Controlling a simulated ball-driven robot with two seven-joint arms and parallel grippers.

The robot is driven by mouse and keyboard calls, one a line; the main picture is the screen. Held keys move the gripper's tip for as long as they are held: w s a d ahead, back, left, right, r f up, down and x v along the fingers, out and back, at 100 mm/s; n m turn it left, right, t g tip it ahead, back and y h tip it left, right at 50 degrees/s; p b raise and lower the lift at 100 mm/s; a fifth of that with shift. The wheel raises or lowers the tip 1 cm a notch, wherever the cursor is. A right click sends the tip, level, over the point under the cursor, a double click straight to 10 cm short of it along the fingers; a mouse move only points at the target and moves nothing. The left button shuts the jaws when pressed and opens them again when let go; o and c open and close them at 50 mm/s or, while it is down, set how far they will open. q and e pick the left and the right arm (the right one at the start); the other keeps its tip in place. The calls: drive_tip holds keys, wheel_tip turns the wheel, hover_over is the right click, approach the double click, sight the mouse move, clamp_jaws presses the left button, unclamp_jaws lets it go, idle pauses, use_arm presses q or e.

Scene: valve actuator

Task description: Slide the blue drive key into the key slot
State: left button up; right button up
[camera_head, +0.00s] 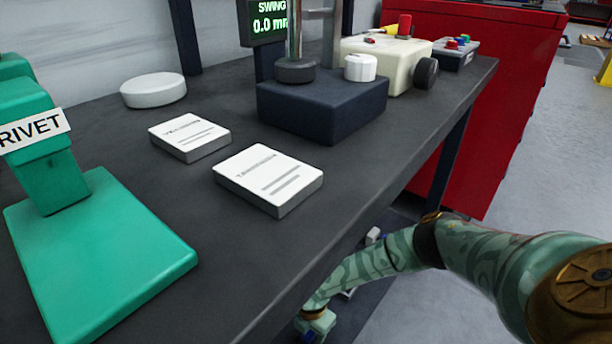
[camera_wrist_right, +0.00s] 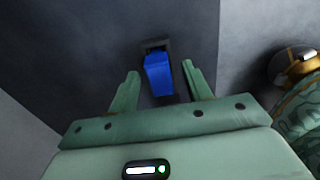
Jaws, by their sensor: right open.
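The blue drive key (camera_wrist_right: 159,77) shows in the right wrist view as a blue block between the two fingers of my right gripper (camera_wrist_right: 160,71). The fingers are open, with a visible gap on each side of the key. A small dark rectangular piece (camera_wrist_right: 155,44), which may be the key slot, touches the key's far end in the picture. I cannot tell how far the key sits inside it. In the head view my right gripper (camera_head: 316,326) is low, beyond the bench's front edge and partly cut off by the frame. My left gripper is not in view.
The dark bench (camera_head: 190,228) carries a green rivet press (camera_head: 100,255), two white label blocks (camera_head: 268,178), a white disc (camera_head: 153,90), a dark gauge stand (camera_head: 322,103) and a cream box (camera_head: 385,62). A red cabinet (camera_head: 480,120) stands behind. Open floor (camera_head: 540,170) lies right.

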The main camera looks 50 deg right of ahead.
drive_tip(key=shift+f, duration=0.3)
drive_tip(key=shift+r, duration=0.1)
clamp_jaws()
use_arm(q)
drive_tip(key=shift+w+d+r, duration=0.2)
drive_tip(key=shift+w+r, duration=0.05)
use_arm(e)
drive_tip(key=shift+r, duration=0.15)
